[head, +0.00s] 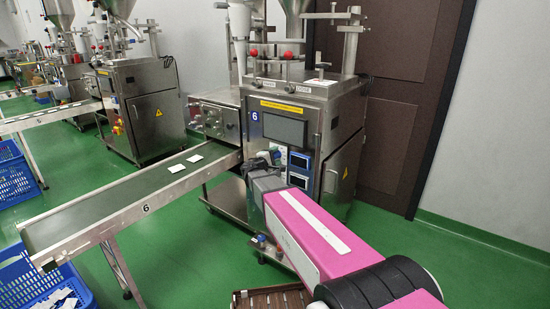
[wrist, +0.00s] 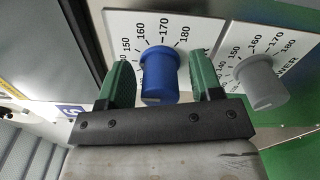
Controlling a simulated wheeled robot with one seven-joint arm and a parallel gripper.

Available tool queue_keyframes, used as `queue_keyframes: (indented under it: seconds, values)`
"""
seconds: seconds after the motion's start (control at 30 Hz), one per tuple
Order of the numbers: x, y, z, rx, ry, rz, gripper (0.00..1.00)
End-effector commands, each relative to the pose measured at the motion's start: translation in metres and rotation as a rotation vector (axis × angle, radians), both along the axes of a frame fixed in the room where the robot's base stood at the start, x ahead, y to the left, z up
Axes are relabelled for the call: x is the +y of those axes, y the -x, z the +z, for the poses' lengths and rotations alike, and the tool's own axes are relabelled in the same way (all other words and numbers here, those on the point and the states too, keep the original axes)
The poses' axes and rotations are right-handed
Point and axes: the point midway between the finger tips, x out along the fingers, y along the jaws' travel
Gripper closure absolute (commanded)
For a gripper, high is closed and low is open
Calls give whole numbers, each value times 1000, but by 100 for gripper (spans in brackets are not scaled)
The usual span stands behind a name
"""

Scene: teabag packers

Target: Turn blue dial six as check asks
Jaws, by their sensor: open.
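The blue dial (wrist: 159,76) sits on a white scale plate in the wrist view, with 150, 160, 170 and 180 readable around it. My gripper (wrist: 162,72) is open, with one green finger on each side of the dial. I cannot tell whether the fingers touch it. The dial's setting is not clear. In the head view, machine six (head: 290,118) carries a blue 6 label, and my gripper (head: 262,166) is at its front panel. The dial is not clearly visible there.
A grey dial (wrist: 262,82) with a similar scale is close to the right of the blue one. Conveyor six (head: 105,205) runs to the left with white packets on it. A blue crate (head: 45,285) stands at lower left. Green floor is free at right.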

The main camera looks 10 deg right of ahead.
Motion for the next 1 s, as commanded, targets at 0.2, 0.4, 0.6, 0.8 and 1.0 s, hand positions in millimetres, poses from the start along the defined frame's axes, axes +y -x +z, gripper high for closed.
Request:
queue_keyframes:
  seconds: [0.2, 0.4, 0.6, 0.8, 1.0]
  values:
    - [11, 12, 0, 0, 0, 1, 41]
    - [36, 39, 1, 0, 0, 2, 41]
    - [61, 62, 1, 0, 0, 2, 41]
    - [74, 75, 0, 0, 0, 1, 41]
    - [77, 77, 0, 0, 0, 0, 41]
